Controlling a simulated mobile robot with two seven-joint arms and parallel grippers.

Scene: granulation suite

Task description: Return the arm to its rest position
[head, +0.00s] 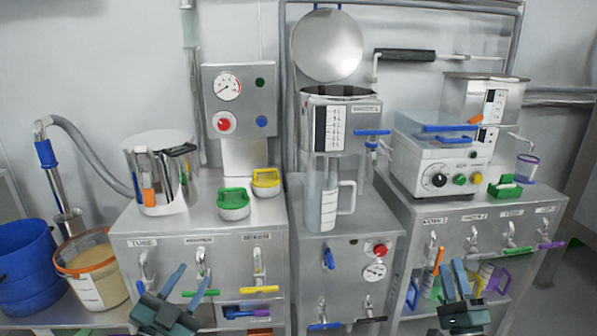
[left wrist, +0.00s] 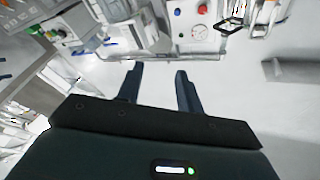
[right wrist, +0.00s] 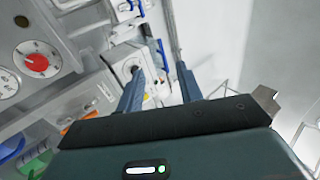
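My left gripper (head: 187,290) is at the lower left of the head view, in front of the left steel cabinet. Its two blue-grey fingers are spread with nothing between them, and they also show apart in the left wrist view (left wrist: 160,88). My right gripper (head: 453,277) is at the lower right of the head view, in front of the right cabinet's lower shelf. Its fingers are apart and empty, as the right wrist view (right wrist: 158,75) also shows. Neither gripper visibly touches anything.
The left cabinet (head: 125,250), middle cabinet (head: 305,270) and right cabinet (head: 400,215) carry protruding valves and handles near both grippers. A steel pot (head: 140,170) and green-lidded (head: 233,197) container stand left. A blue bucket (head: 25,280) and orange-rimmed tub (head: 95,285) stand far left.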

